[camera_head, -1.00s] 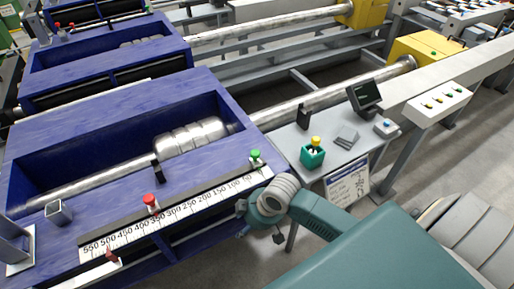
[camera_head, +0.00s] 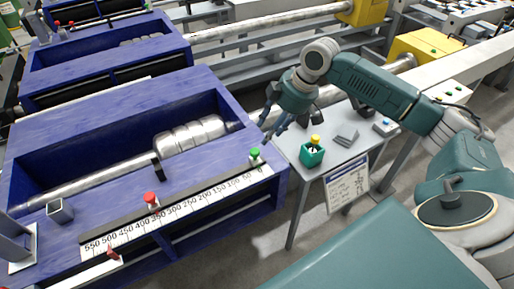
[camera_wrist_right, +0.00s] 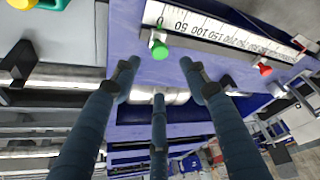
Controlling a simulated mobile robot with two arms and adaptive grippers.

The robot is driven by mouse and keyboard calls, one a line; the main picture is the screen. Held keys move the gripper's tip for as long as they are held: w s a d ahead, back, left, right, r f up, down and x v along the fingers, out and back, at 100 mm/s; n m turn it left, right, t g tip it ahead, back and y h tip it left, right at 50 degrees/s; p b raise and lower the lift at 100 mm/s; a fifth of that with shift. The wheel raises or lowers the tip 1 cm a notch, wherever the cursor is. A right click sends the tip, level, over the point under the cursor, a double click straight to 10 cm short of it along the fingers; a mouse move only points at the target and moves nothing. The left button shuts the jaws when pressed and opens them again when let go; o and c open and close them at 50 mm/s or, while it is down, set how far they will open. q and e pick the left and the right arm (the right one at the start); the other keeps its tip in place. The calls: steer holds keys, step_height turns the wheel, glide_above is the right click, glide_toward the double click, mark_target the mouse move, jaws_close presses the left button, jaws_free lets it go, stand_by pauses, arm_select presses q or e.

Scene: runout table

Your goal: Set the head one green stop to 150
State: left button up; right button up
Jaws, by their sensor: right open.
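The green stop (camera_head: 255,153) stands on the rail of the nearest blue machine, at the low right end of the printed scale (camera_head: 180,212), near the 0 mark. In the right wrist view the green stop (camera_wrist_right: 160,50) shows just beyond the fingertips, with the scale (camera_wrist_right: 215,32) behind it. My right gripper (camera_head: 272,122) is above and to the right of the stop in the head view. Its fingers (camera_wrist_right: 158,72) are spread and empty, apart from the stop. My left gripper is not in view.
A red-topped stop (camera_head: 150,199) stands further along the scale, around 350. A metal shaft (camera_head: 90,184) lies in the blue trough.

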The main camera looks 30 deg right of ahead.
mark_target(255, 151)
steer(key=p+x, duration=0.2)
steer(key=x, duration=0.8)
steer(key=shift+w+f, duration=0.1)
steer(key=shift+f, duration=0.25)
jaws_close()
